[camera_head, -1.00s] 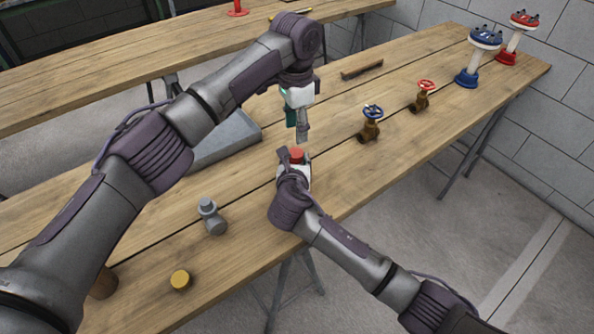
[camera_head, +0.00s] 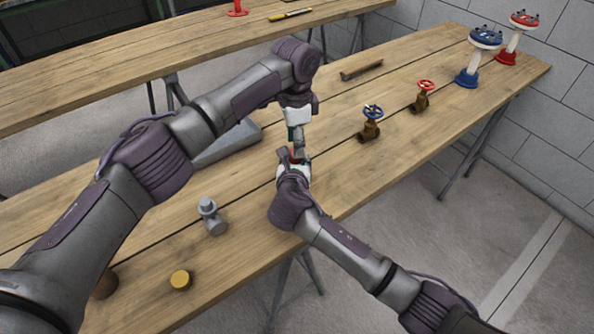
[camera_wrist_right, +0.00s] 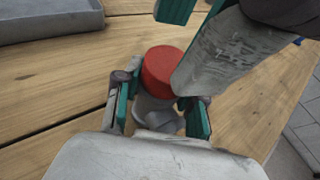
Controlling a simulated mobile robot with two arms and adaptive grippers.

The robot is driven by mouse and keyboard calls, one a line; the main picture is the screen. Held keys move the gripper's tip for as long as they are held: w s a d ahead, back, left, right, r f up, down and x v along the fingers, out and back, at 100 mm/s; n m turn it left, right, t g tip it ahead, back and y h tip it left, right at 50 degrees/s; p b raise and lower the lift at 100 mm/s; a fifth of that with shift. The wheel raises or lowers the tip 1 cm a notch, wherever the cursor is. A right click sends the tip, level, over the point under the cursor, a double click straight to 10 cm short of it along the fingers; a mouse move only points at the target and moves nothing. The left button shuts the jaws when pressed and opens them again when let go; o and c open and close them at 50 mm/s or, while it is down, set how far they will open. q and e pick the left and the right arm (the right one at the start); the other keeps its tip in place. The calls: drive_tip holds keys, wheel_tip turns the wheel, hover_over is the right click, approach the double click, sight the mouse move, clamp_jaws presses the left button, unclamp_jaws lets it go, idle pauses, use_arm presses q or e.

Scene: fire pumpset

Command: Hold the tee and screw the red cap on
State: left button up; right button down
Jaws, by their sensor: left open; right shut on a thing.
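The red cap (camera_wrist_right: 163,68) sits on top of the grey tee (camera_wrist_right: 157,112) in the right wrist view; I cannot tell how far it is threaded. My right gripper (camera_wrist_right: 162,108) is shut on the tee, with a finger on each side below the cap. My left gripper (camera_head: 298,148) is open and points down at the cap from above. In the right wrist view one left finger stands close beside the cap's right side, and a teal pad is behind it. In the head view the fingers largely hide the cap and tee.
A grey fitting (camera_head: 211,217) and a yellow round piece (camera_head: 180,280) lie on the bench to the left. A grey tray (camera_head: 228,141) is behind my left arm. Valves with blue (camera_head: 371,120) and red (camera_head: 424,93) handwheels stand to the right. Bench between is clear.

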use_arm(q)
drive_tip(key=shift+f, duration=1.65)
clamp_jaws()
drive_tip(key=m, duration=0.5)
drive_tip(key=shift+o, duration=1.8)
unclamp_jaws()
wheel_tip(320, 180, up, 12)
